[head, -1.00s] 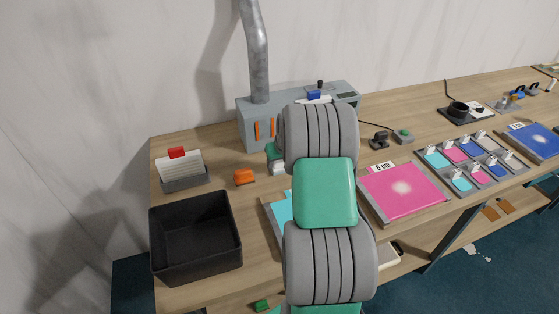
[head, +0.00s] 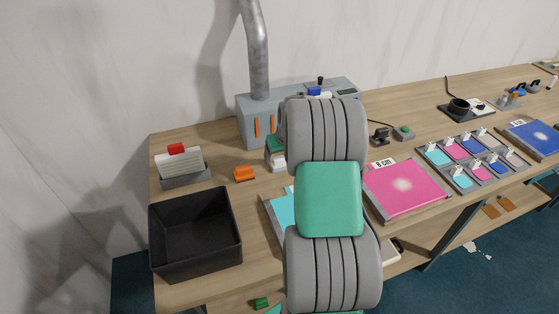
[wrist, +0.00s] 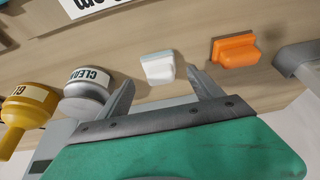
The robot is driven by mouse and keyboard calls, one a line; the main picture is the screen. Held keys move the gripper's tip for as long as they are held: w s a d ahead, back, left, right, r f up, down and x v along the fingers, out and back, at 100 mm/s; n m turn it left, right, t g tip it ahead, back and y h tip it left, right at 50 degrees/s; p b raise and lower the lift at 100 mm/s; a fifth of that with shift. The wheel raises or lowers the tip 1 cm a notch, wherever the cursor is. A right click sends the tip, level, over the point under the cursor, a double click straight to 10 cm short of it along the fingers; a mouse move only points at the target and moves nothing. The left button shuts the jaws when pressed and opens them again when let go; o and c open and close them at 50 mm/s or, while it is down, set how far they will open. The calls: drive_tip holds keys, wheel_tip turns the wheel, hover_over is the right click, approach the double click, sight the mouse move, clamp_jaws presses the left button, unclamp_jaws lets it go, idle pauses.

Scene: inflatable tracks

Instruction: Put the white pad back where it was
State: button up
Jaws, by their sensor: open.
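The white pad (wrist: 158,68) sits on the wooden table in the wrist view, left of an orange block (wrist: 233,50) and apart from it. My gripper (wrist: 164,92) is open, with its two fingers spread on either side of the pad's near side. Nothing is held, and I cannot tell whether a finger touches the pad. In the head view the orange block (head: 245,174) shows left of my arm. There my arm hides much of the area around my gripper, so the white pad cannot be made out clearly.
A black bin (head: 195,234), a card holder (head: 184,178), a grey machine (head: 256,124) and a pink panel (head: 402,190) stand on the table. Bare wood lies around the orange block.

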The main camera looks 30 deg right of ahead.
drive_tip(key=b+v, duration=0.2)
drive_tip(key=v, duration=0.7)
drive_tip(key=s+a+r+n, duration=0.1)
drive_tip(key=s+a+r, duration=0.2)
drive_tip(key=a, duration=0.8)
drive_tip(key=s+a+n+y, duration=0.1)
drive_tip(key=s+a+n, duration=0.1)
drive_tip(key=s+a, duration=1.4)
drive_tip(key=shift+f+g, duration=0.4)
drive_tip(key=shift+f, duration=0.1)
drive_tip(key=shift+a, duration=0.15)
